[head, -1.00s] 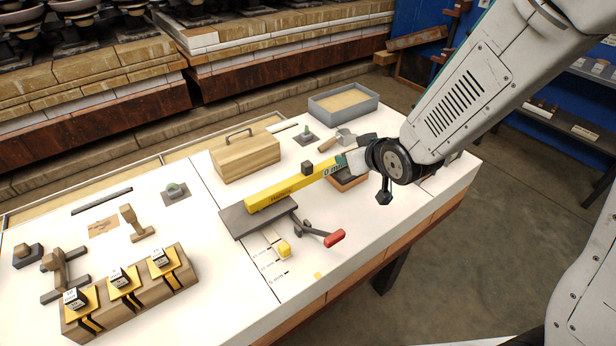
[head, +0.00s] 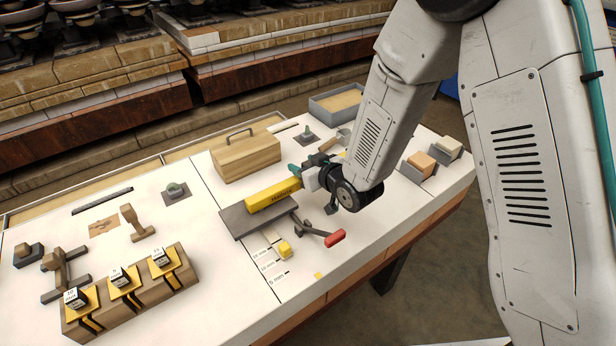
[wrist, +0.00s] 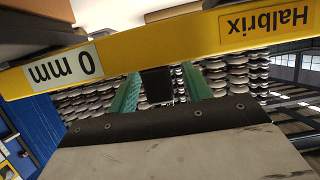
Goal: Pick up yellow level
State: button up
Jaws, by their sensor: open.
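In the wrist view the level (wrist: 155,50) crosses the upper picture, with a "0 mm" label and "Halbrix" lettering upside down. My gripper (wrist: 161,76) shows there with two teal fingers spread apart, their tips at the level's lower edge. A dark square shape shows between the fingers. I cannot tell whether the fingers touch the level.
A wooden box with a handle (head: 246,157) stands behind the level. A red-handled tool (head: 324,235) and a small yellow piece (head: 284,249) lie in front. A wooden rack (head: 135,300) stands front left, a grey tray (head: 322,105) at the back.

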jog(key=shift+w+a+f, duration=0.1)
jog(key=shift+w+a, duration=0.05)
jog(key=shift+w, duration=0.1)
grip_shut()
